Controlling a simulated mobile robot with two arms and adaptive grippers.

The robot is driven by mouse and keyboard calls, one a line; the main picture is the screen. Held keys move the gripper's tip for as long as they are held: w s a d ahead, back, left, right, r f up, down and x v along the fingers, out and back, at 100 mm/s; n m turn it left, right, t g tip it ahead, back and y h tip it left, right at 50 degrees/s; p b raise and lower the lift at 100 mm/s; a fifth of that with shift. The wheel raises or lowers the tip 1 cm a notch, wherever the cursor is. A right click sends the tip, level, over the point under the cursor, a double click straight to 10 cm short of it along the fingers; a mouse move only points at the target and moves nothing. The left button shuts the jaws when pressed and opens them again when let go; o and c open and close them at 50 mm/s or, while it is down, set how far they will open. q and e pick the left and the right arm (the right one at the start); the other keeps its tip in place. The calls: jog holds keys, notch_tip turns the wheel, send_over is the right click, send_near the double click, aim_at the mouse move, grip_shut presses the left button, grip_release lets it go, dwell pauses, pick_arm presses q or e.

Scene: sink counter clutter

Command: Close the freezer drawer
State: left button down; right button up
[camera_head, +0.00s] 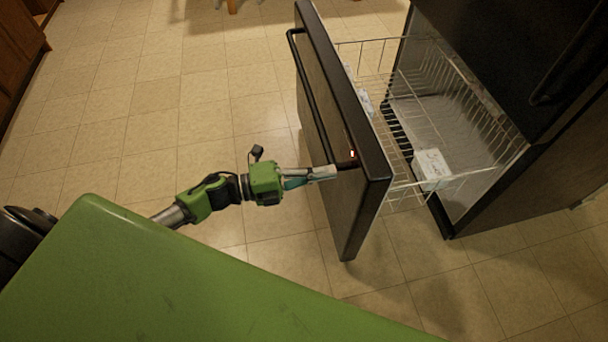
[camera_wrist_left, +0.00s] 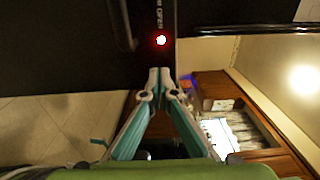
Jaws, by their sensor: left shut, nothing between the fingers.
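The freezer drawer (camera_head: 335,120) is pulled well out from the black fridge body, its dark front panel facing left in the head view. A long dark handle (camera_head: 312,100) runs along its outer face. My left gripper (camera_head: 331,172) is shut and empty, with its fingertips at the drawer front near the panel's near end. In the left wrist view, the shut fingertips (camera_wrist_left: 160,73) meet in front of the dark drawer front (camera_wrist_left: 75,50), just below a red light (camera_wrist_left: 161,40). I cannot tell whether they touch the panel. My right gripper is not in view.
A wire basket (camera_head: 450,105) behind the drawer front holds a white box (camera_head: 431,168). The black fridge (camera_head: 490,60) stands at right. Tiled floor (camera_head: 150,110) is clear at left. Wooden cabinets (camera_head: 18,50) stand at the far left.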

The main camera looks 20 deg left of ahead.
aim_at(357, 167)
pick_arm(q)
jog(key=x, duration=0.5)
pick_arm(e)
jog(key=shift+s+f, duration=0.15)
